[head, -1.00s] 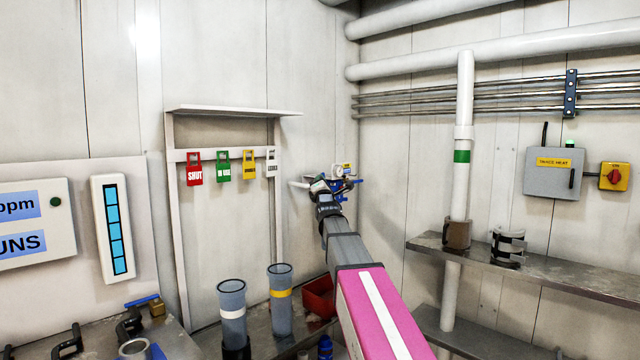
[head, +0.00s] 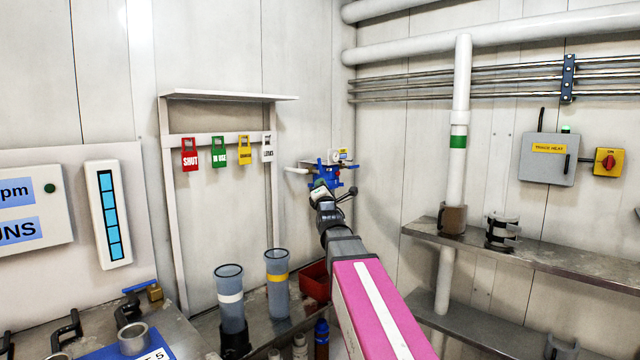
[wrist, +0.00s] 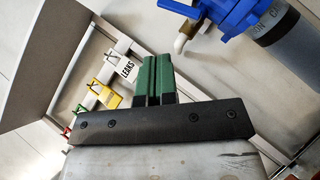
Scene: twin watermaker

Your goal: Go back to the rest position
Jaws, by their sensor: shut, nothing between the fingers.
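My gripper (head: 320,188) is at the end of my outstretched arm in the head view, small and partly hidden by the wrist. In the wrist view, its green fingers (wrist: 150,80) are together with nothing between them. A blue fitting with a gauge (head: 330,170) is on the wall just behind and above the gripper in the head view. The blue fitting also shows at the top right of the wrist view (wrist: 225,14), with a white nozzle, apart from the fingers.
A rack with red (head: 189,154), green (head: 218,151), yellow (head: 245,150) and white (head: 267,148) tags stands left of my gripper. Two clear cylinders (head: 229,292) (head: 277,285) and a red bin (head: 315,282) are below. A metal shelf (head: 560,265) is at right.

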